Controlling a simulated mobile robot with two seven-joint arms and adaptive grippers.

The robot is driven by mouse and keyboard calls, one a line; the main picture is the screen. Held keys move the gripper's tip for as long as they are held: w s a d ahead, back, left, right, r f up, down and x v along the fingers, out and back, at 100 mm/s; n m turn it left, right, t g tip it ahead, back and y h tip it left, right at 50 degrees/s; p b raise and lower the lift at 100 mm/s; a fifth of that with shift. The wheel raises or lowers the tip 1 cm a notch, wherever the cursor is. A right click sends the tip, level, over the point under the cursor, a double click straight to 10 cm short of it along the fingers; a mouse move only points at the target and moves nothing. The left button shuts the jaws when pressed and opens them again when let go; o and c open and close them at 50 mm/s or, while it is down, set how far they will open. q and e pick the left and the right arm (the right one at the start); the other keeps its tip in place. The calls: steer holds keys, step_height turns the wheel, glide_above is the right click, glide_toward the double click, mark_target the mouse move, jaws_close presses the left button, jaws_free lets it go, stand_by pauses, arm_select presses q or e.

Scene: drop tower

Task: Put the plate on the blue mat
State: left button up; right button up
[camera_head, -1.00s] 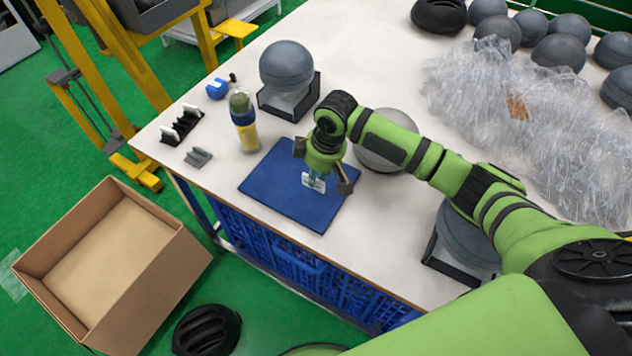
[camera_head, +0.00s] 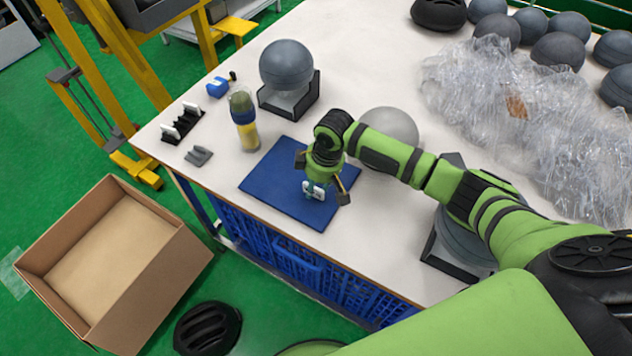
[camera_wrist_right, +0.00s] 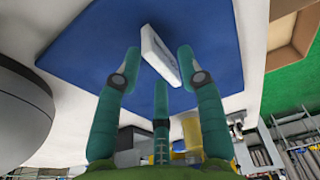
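The plate (camera_head: 317,191) is a small white piece, low over or on the blue mat (camera_head: 275,188); I cannot tell if it touches the mat. In the right wrist view the plate (camera_wrist_right: 157,52) lies at a slant between my teal fingertips. My right gripper (camera_head: 313,188) points down at the right part of the mat. Its fingers (camera_wrist_right: 160,65) stand around the plate, one close to its right side and a small gap at its left. I cannot tell if they grip it. My left gripper is not in view.
A grey ball on a stand (camera_head: 287,68), a yellow and blue bottle (camera_head: 244,122) and small black holders (camera_head: 182,124) are behind and left of the mat. A pale sphere (camera_head: 390,128) is just right of my wrist. Clear plastic wrap (camera_head: 530,115) covers the table's right side.

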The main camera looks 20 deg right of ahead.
step_height(320, 180, up, 12)
steer(key=s+d, duration=0.1)
steer(key=shift+s+d+b, duration=0.2)
steer(key=shift+s+b, duration=0.2)
stand_by(0.5)
